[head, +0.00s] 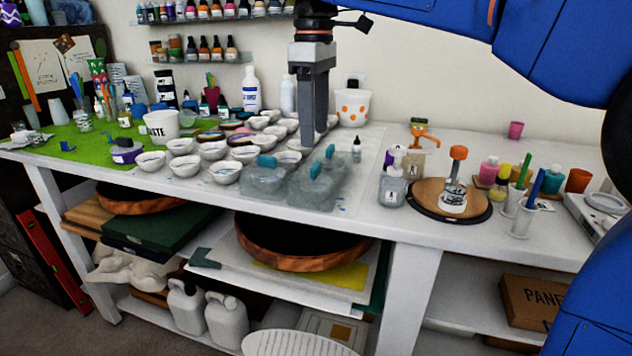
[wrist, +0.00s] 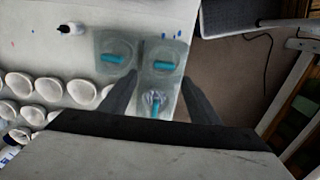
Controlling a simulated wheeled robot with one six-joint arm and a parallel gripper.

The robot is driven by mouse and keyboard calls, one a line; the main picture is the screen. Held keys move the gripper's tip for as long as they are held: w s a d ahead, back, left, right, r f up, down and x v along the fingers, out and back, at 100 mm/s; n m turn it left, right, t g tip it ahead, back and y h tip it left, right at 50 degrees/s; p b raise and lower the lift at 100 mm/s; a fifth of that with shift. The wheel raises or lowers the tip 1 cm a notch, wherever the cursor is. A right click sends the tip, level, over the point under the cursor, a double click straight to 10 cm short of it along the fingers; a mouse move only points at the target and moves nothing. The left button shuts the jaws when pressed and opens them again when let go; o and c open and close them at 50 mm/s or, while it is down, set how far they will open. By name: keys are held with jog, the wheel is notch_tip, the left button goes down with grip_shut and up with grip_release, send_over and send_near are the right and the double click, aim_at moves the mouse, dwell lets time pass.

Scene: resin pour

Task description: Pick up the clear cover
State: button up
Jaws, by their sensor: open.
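Clear covers with teal handles sit close together near the table's front edge. In the head view they form a translucent group, with a left cover (head: 262,180), a front right cover (head: 313,188) and a back right one whose teal handle (head: 330,151) shows. In the wrist view I see an upper left cover (wrist: 104,46), an upper right cover (wrist: 163,50) and a rounder clear one (wrist: 155,98) low between my fingers. My gripper (head: 314,145) points down above the covers, open and empty. Its fingers also show in the wrist view (wrist: 160,77). Which cover is meant is unclear.
Several white cups (head: 184,166) stand left of the covers, and a small dropper bottle (head: 356,150) stands behind to the right. A round wooden turntable (head: 425,197) and bottles are farther right. A bare strip of white table (head: 350,215) lies in front.

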aim_at(316, 164)
jog(key=shift+f, duration=0.9)
jog(key=f, duration=0.2)
jog(key=s+f, duration=0.1)
jog(key=f, duration=0.1)
jog(key=shift+d, duration=0.15)
jog(key=shift+f, duration=0.55)
jog(key=shift+c, duration=0.7)
grip_shut()
notch_tip(316, 164, up, 10)
